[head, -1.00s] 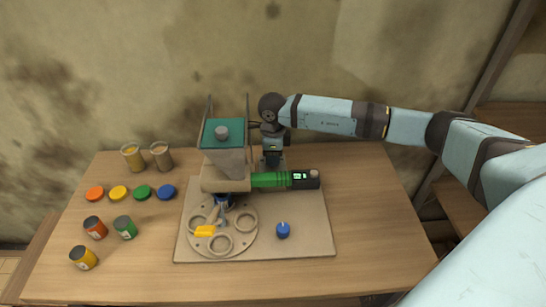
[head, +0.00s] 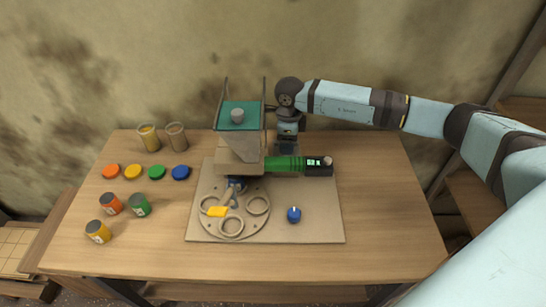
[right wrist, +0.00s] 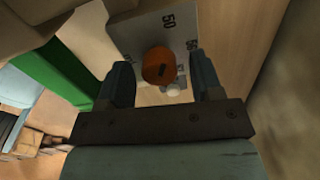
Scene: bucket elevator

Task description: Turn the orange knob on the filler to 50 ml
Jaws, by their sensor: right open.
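The filler (head: 240,150) stands on a board on the table, with a green hopper and a green motor section with a lit display. The orange knob (right wrist: 158,66) shows in the right wrist view, on a light plate with printed numbers, one reading 50 above the knob. A dark mark is on its face; I cannot tell which number it points to. The head view does not show the knob. My right gripper (right wrist: 161,72) is open behind the filler, its fingers to either side of the knob in that view, with visible gaps. My left gripper is not in view.
A round plate with rings (head: 231,237) and a blue knob (head: 294,214) are on the board's front. Coloured lids (head: 157,172), several small cans (head: 140,205) and two filled jars (head: 149,138) stand left. The table's right side is clear; a wall is close behind.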

